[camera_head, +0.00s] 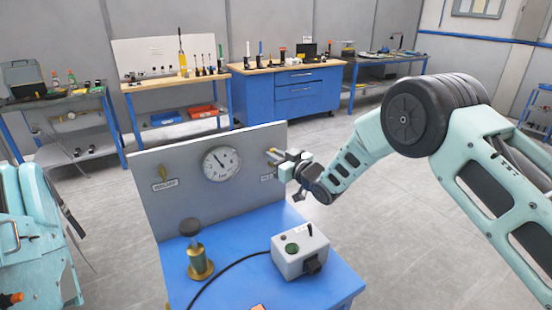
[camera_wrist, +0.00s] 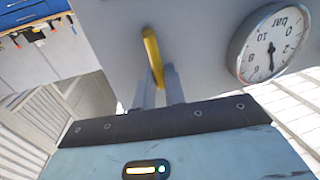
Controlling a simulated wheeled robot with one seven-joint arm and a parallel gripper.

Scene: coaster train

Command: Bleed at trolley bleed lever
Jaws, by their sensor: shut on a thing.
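A yellow bleed lever (camera_head: 273,155) sticks out at the right end of the trolley's grey upright panel (camera_head: 185,205). My gripper (camera_head: 283,163) is at this lever, its jaws shut on it. In the wrist view the yellow lever (camera_wrist: 152,55) rises from between the two grey fingers of my gripper (camera_wrist: 158,88). The lever's label is mostly hidden behind my gripper. A round bar gauge (camera_head: 222,163) sits on the panel left of the lever; it shows upside down in the wrist view (camera_wrist: 270,45).
On the blue trolley top (camera_head: 235,235) stand a brass fitting with a dark knob (camera_head: 198,255) and a grey box with a green button (camera_head: 300,250), with a black cable. Workbenches with tools (camera_head: 285,90) line the back wall. The floor between is clear.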

